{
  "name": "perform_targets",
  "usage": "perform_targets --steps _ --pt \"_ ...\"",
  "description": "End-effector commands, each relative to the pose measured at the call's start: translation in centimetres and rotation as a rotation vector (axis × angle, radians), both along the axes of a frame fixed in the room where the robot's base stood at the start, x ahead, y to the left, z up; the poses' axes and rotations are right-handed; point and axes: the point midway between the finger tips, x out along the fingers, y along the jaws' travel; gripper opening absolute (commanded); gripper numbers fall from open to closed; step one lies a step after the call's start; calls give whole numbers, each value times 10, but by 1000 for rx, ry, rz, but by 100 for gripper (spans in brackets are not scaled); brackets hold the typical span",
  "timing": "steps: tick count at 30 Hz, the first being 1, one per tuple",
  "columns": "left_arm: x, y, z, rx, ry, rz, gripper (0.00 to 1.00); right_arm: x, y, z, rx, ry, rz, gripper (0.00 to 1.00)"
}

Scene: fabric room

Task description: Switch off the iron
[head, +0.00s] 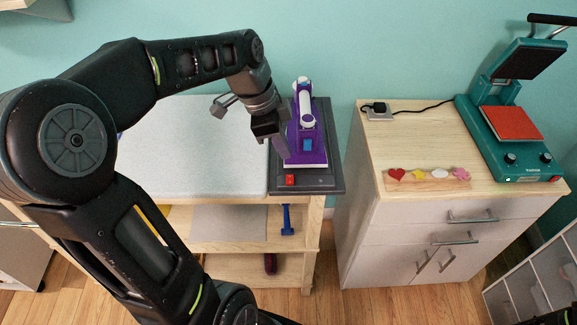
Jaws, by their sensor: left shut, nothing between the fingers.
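The iron (293,140) is purple with a white handle and a blue part on its front. It rests on a dark grey stand (325,184) at the right end of the ironing table. A red switch (290,180) sits on the front left of that stand. My left gripper (282,152) is shut and empty, pointing down just left of the iron and behind the red switch. I cannot tell whether it touches the iron. My right gripper does not show.
A grey ironing pad (190,150) covers the table left of the stand. A wooden cabinet (430,125) to the right bears a teal heat press (510,150), a strip of coloured shapes (428,180) and a plugged socket (377,112). A gap separates table and cabinet.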

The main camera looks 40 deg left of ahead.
Motion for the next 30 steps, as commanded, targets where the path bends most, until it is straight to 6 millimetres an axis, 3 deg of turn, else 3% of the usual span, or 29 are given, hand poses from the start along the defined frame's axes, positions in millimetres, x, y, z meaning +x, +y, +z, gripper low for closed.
perform_targets --steps 6,12,26,30 --pt "8 -10 -43 -2 5 0 0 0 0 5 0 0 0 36" --pt "12 -7 -71 -1 3 0 0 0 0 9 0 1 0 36" --pt "13 -6 -82 1 -1 0 0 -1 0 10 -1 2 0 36" --pt "14 -5 -89 1 -1 0 0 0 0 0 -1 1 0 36"
